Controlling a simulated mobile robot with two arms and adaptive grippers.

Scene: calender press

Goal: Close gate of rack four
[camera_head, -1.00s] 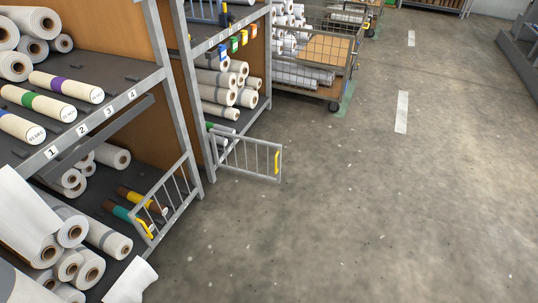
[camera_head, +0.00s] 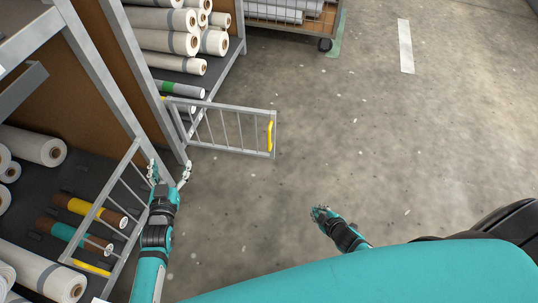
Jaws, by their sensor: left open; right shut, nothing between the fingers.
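A grey barred gate (camera_head: 222,151) with a yellow handle (camera_head: 270,135) stands swung out into the aisle from the further rack. A second barred gate (camera_head: 123,193) is at the lower front of the nearer rack, with a yellow handle (camera_head: 92,268) at its near end. No rack number shows now, so I cannot tell which gate is rack four's. My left gripper (camera_head: 169,170) is open beside the nearer rack's post, left of and below the swung-out gate. I cannot tell whether it touches anything. My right gripper (camera_head: 320,212) is shut and empty over the open floor.
The rack post (camera_head: 160,100) stands between the two gates. Brown rolls with yellow (camera_head: 85,208) and teal bands lie behind the nearer gate. White rolls (camera_head: 175,45) fill the further rack. A cart (camera_head: 300,12) stands at the back. The concrete floor (camera_head: 400,150) to the right is clear.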

